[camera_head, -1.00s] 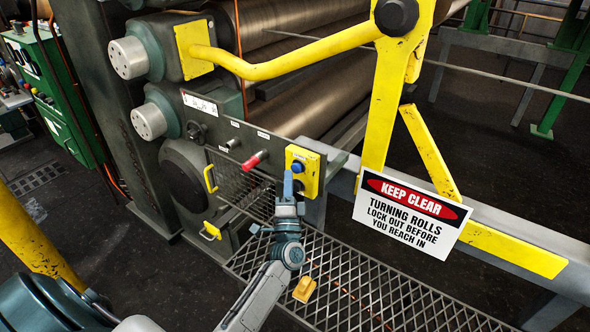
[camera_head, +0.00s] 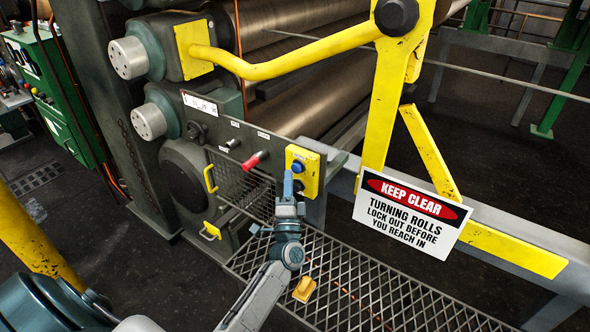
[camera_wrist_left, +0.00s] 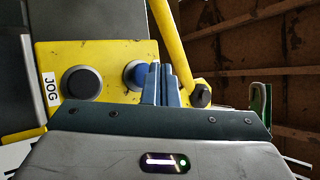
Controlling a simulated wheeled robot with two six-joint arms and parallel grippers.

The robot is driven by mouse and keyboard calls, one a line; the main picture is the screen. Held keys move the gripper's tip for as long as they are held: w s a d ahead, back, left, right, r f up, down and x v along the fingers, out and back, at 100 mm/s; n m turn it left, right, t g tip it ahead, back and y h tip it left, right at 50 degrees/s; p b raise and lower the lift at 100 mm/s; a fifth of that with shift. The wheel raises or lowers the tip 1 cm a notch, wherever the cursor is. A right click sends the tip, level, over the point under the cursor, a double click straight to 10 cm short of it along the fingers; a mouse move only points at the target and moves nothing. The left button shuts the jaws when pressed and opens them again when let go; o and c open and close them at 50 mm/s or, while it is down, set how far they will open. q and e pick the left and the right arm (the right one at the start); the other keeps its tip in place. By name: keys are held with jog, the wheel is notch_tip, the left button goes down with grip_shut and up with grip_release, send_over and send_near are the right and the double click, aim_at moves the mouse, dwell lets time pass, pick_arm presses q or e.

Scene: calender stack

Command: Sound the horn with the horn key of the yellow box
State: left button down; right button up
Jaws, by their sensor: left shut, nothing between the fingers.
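The yellow box (camera_head: 309,162) is mounted at the right end of the machine's panel. It carries a blue round key (camera_head: 298,167) above and a dark key (camera_head: 300,186) below. In the left wrist view the yellow box (camera_wrist_left: 112,58) shows the black key (camera_wrist_left: 82,82) beside a JOG label, and the blue key (camera_wrist_left: 134,74). No horn label is readable. My left gripper (camera_head: 288,182) is shut and empty in front of the box. Its blue fingers (camera_wrist_left: 160,84) partly overlap the blue key's edge in the wrist view; I cannot tell whether they touch it. My right gripper is out of view.
A red knob (camera_head: 254,160) sits on the panel left of the box. A mesh guard (camera_head: 240,186) is below it. A yellow bar and post (camera_head: 381,110) and a KEEP CLEAR sign (camera_head: 411,213) stand to the right. A yellow piece (camera_head: 304,289) lies on the grating.

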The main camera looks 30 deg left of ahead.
pick_arm(q)
jog(key=shift+w+p, duration=0.4)
jog(key=shift+w, duration=0.05)
jog(key=shift+w, duration=0.5)
dwell(0.8)
jog(key=shift+s+p, duration=0.95)
jog(key=shift+p, duration=0.1)
